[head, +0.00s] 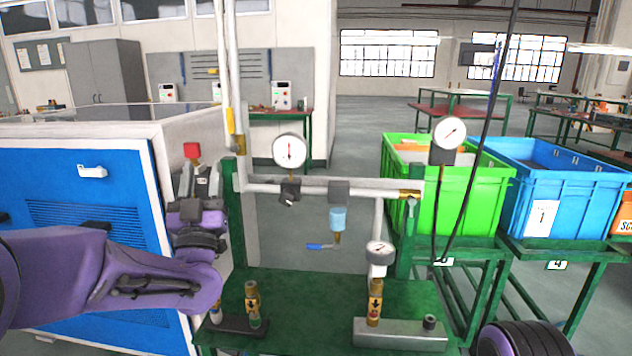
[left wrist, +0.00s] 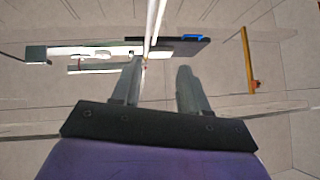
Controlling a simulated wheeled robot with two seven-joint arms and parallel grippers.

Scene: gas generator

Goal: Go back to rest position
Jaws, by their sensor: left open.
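My left gripper (head: 195,174) is raised at the left of the green rig, beside the blue cabinet, with its fingers pointing up. A red part (head: 192,150) shows just above its fingertips; I cannot tell whether they touch. In the left wrist view the gripper (left wrist: 160,72) is open, with two grey fingers apart and nothing held between them. A thin white pole shows beyond the fingers in that view. My right gripper is not in view; only a dark rounded part of my right arm shows at the bottom right.
The green rig (head: 330,295) carries pipes, a large gauge (head: 289,151) and brass valves close to my left arm. The blue cabinet (head: 90,200) stands at the left. A green crate (head: 470,190) and a blue crate (head: 575,195) stand at the right.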

